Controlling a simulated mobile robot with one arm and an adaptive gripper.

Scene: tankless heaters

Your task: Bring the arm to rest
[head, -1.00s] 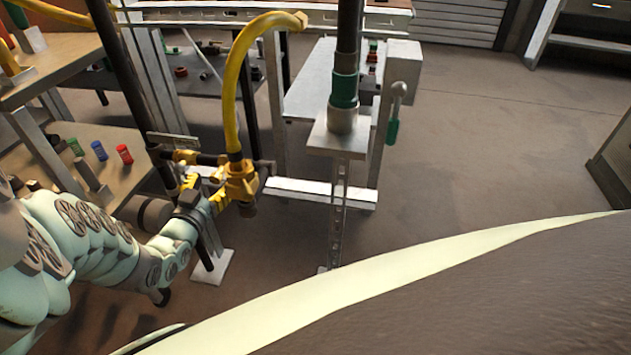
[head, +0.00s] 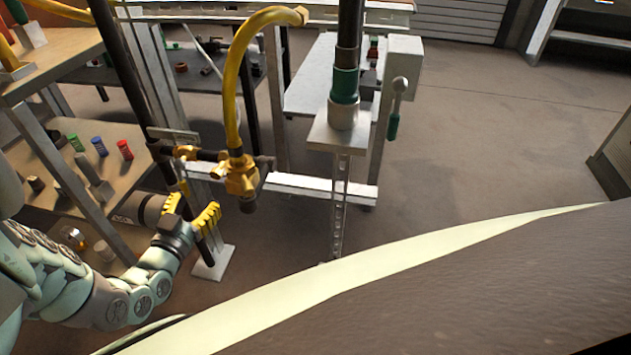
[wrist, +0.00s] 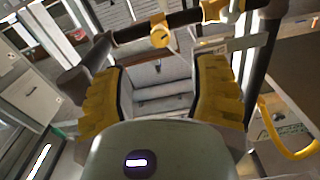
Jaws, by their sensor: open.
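My gripper (head: 193,205) is open and empty, with its two yellow ribbed fingers apart. In the head view it is at the lower left, below and left of the brass valve fitting (head: 241,177) and apart from it. My arm reaches to it from the lower left. In the wrist view my gripper (wrist: 160,72) shows both fingers with nothing between them. A dark pipe with a small yellow valve part (wrist: 160,32) crosses beyond the fingertips in that view.
A yellow hose (head: 231,90) arches up from the fitting. A shelf (head: 85,165) with small coloured cans (head: 99,147) stands at left, close to my arm. A post with a green collar (head: 344,86) stands right of the hose. The floor at right (head: 500,140) is clear.

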